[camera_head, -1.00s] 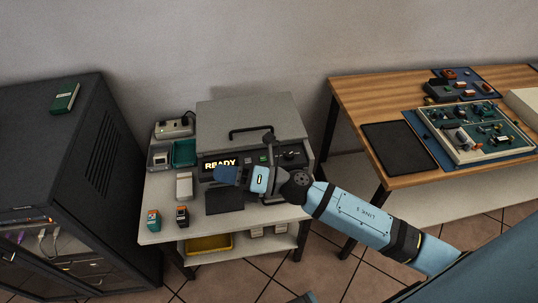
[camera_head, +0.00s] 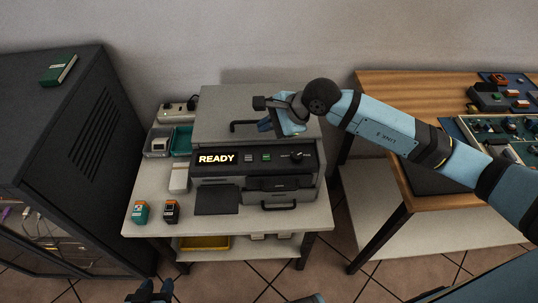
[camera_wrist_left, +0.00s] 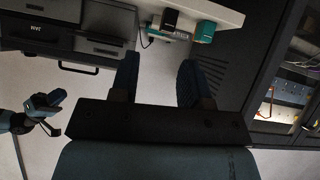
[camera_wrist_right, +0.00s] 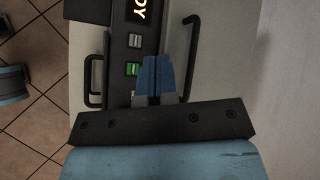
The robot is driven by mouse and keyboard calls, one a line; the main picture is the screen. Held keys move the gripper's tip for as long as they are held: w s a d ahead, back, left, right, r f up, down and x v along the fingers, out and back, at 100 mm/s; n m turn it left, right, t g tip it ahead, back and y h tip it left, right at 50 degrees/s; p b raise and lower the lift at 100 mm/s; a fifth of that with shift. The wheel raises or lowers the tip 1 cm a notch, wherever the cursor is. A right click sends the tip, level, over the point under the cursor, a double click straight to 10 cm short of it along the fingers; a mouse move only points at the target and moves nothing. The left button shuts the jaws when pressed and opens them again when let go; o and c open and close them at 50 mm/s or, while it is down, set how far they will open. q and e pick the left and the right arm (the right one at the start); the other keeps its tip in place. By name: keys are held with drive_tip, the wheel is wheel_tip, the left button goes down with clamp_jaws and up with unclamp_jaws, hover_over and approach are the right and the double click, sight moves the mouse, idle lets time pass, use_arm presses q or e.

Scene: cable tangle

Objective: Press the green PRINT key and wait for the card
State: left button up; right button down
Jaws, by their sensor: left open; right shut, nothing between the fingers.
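The printer (camera_head: 212,120) is a grey-lidded machine on a white table, with a dark front panel. Its lit display (camera_head: 217,159) reads READY. The green key (camera_head: 266,157) sits right of a paler grey key (camera_head: 249,157); both also show in the right wrist view, the green key (camera_wrist_right: 132,69) just left of the fingertips. My right gripper (camera_head: 265,126) is shut and empty, above the lid near its handle, behind the panel and apart from the keys. My left gripper (camera_head: 152,291) is at the bottom edge; the left wrist view shows its fingers (camera_wrist_left: 157,80) open and empty. No card shows.
A dark cabinet (camera_head: 60,140) and a wooden bench (camera_head: 385,90) flank the table.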

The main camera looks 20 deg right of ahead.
drive_tip(key=b, duration=0.5)
hover_over(267, 158)
wheel_tip(267, 158, down, 8)
drive_tip(key=shift+r, duration=0.1)
drive_tip(key=shift+f, duration=0.5)
use_arm(q)
wheel_tip(267, 158, down, 2)
drive_tip(key=shift+w+m+t, duration=0.1)
drive_tip(key=shift+m+t, duration=0.2)
drive_tip(key=shift+f, duration=0.1)
idle(1.1)
drive_tip(key=shift+f+b, duration=0.45)
drive_tip(key=shift+b, duration=0.15)
use_arm(e)
drive_tip(key=shift+f, duration=0.4)
